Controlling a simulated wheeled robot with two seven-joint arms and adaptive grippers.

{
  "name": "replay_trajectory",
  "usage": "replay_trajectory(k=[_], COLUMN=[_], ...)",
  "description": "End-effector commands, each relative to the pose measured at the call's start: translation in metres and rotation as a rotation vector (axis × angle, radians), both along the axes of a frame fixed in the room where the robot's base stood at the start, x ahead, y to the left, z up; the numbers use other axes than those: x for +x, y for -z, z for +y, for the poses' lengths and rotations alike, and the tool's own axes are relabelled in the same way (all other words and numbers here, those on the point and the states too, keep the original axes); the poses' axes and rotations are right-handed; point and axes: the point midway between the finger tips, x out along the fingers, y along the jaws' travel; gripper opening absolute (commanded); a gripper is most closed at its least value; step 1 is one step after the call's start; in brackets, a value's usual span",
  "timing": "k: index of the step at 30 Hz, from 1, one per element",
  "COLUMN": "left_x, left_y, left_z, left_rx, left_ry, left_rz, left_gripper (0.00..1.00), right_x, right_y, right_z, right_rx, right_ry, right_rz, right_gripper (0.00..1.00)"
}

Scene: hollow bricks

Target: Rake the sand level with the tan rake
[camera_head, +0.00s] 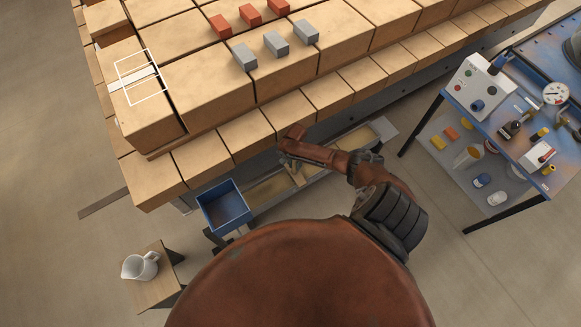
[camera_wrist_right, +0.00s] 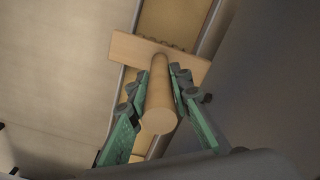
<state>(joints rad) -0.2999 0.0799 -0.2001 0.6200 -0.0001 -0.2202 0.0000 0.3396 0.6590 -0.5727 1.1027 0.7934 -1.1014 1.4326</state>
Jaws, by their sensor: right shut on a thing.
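In the right wrist view my right gripper (camera_wrist_right: 158,82) is shut on the tan rake (camera_wrist_right: 160,105), with its green fingers on both sides of the round handle. The rake's flat crosswise head (camera_wrist_right: 195,66) lies beyond the fingertips, over the sand (camera_wrist_right: 178,18) in a long narrow tray. Whether the head touches the sand I cannot tell. In the head view the sand tray (camera_head: 388,131) runs below the brick stack, with sand (camera_head: 268,189) showing on both sides of my right arm. That arm mostly hides the gripper and rake there. My left gripper is not in view.
A blue bin (camera_head: 224,207) stands at the tray's left end. The stacked tan bricks (camera_head: 210,95) rise behind, carrying small red and grey blocks. A white jug (camera_head: 140,266) sits on a stool at lower left. A blue bench (camera_head: 500,105) with a gauge stands right.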

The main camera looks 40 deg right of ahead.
Motion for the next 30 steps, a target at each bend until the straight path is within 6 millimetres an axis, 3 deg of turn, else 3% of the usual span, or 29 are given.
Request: replay_trajectory(k=[11,30], left_x=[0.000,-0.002], left_y=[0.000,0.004], left_z=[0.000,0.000], left_rx=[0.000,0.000], left_ry=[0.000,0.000], left_rz=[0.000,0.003], left_gripper=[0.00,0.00], right_x=[-0.001,-0.016], right_y=[0.000,0.000], right_z=[-0.004,-0.068], right_rx=[0.000,-0.001], right_ry=[0.001,0.002], right_rz=[-0.001,0.000], right_gripper=[0.00,0.00])
